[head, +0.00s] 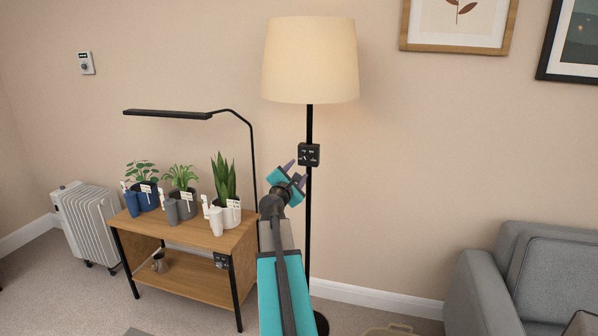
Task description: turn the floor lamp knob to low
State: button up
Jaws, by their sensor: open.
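The floor lamp (310,62) stands against the wall, with a cream shade that looks lit and a black pole. A small black control box (309,155) with pale markings sits on the pole below the shade. The knob and its setting are too small to read. My gripper (297,172) is open, with its fingertips just left of and slightly below the control box. I cannot tell whether they touch it. My arm hides part of the lamp's base.
A wooden plant stand (190,235) with several potted plants and a black lamp arm (168,114) stands at left. A white radiator (90,222) is beyond it. A grey sofa (530,275) is at right.

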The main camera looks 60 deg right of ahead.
jog(key=shift+v, duration=1.55)
jog(key=shift+w, duration=0.1)
jog(key=w+a+f+m+g+y, duration=0.1)
jog(key=w+a+f+m+y, duration=0.15)
jog(key=a+f, duration=0.7)
jog(key=w+a+f+m+y, duration=0.1)
jog(key=w+a+f+y, duration=0.3)
jog(key=f, duration=1)
jog(key=a+f+m+g+y, duration=0.1)
jog(key=a+f+m, duration=0.1)
jog(key=a+f, duration=0.85)
jog(key=s+a+f+m+g+y, duration=0.15)
jog(key=s+a+f, duration=0.25)
jog(key=a+f, duration=0.4)
jog(key=s+a+f+m+g+y, duration=0.1)
jog(key=s+a+f+y, duration=0.25)
jog(key=a+f, duration=0.45)
jog(key=s+a+f+m+g+y, duration=0.15)
jog(key=s+a+f, duration=0.25)
jog(key=a+f, duration=0.45)
jog(key=s+a+f+m+g+y, duration=0.1)
jog(key=s+a+f+g, duration=0.1)
jog(key=s+a, duration=0.6)
jog(key=s+a+f+m+g+y, duration=0.1)
jog(key=s+a+f+g+y, duration=0.1)
jog(key=s+a+f, duration=0.3)
jog(key=s+a+g, duration=0.1)
jog(key=s+a, duration=0.3)
jog(key=s, duration=0.1)
jog(key=shift+m, duration=0.35)
